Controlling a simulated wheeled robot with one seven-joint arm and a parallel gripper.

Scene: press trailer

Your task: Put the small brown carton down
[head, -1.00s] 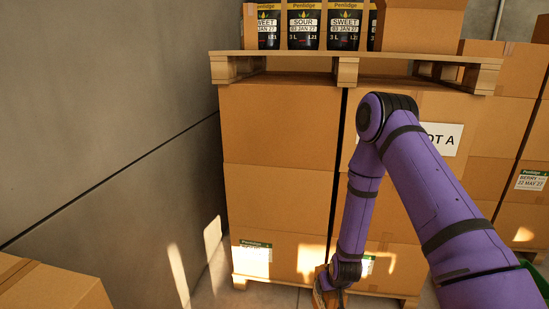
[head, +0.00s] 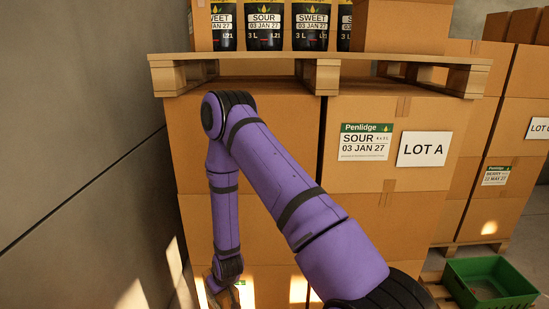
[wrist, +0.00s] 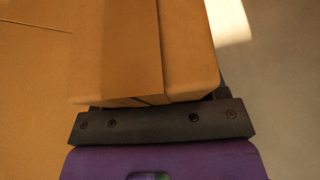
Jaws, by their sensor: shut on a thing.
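The small brown carton (wrist: 190,50) fills the upper middle of the wrist view, with a tape seam along it. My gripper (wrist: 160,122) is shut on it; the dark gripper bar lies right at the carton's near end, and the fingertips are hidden. In the head view my gripper (head: 227,290) hangs low at the bottom edge, in front of the left stack of large cartons. Little of the held carton shows there. What lies directly under it is not visible.
Large cartons (head: 255,140) stand stacked, with a wooden pallet (head: 400,68) of black pouches and boxes on top. A grey wall (head: 80,120) is close on the left. A green crate (head: 490,275) sits low at the right. A brown surface (wrist: 35,90) lies left of the held carton.

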